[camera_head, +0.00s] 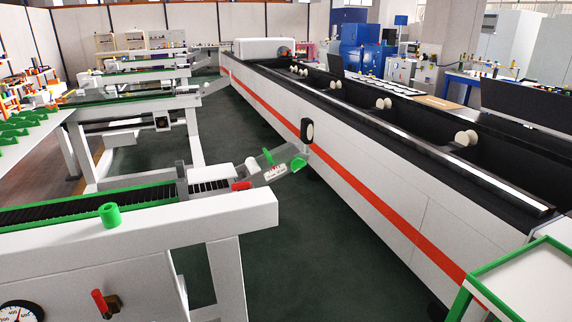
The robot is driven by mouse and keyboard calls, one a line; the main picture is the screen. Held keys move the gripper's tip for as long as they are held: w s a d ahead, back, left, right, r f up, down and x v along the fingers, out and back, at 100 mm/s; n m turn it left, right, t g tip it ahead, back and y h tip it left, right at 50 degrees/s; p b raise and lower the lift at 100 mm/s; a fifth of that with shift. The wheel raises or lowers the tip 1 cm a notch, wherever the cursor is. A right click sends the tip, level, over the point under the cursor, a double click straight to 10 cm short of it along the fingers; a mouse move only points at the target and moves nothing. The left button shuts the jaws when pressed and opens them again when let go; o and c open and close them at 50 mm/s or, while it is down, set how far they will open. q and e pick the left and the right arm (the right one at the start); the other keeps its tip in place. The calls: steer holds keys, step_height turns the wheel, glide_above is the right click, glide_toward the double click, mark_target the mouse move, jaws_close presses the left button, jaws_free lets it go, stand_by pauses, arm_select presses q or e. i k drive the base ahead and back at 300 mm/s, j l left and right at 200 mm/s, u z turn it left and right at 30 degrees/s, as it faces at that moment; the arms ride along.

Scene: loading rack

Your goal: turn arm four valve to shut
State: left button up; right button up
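Neither of my grippers is in view.
The near white rack (165,229) carries a green ring-shaped part (109,215). A tilted chute (270,170) sticks out from its far end. A long white machine with an orange stripe (345,173) runs along the right. Dark green floor (290,240) lies clear between them. A green-edged table (520,272) is at lower right.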

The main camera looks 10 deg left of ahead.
mark_target(107, 312)
steer(key=u, duration=0.4)
steer(key=j+u, duration=0.1)
steer(key=u, duration=0.75)
steer(key=i+j+u, duration=0.1)
steer(key=u, duration=0.3)
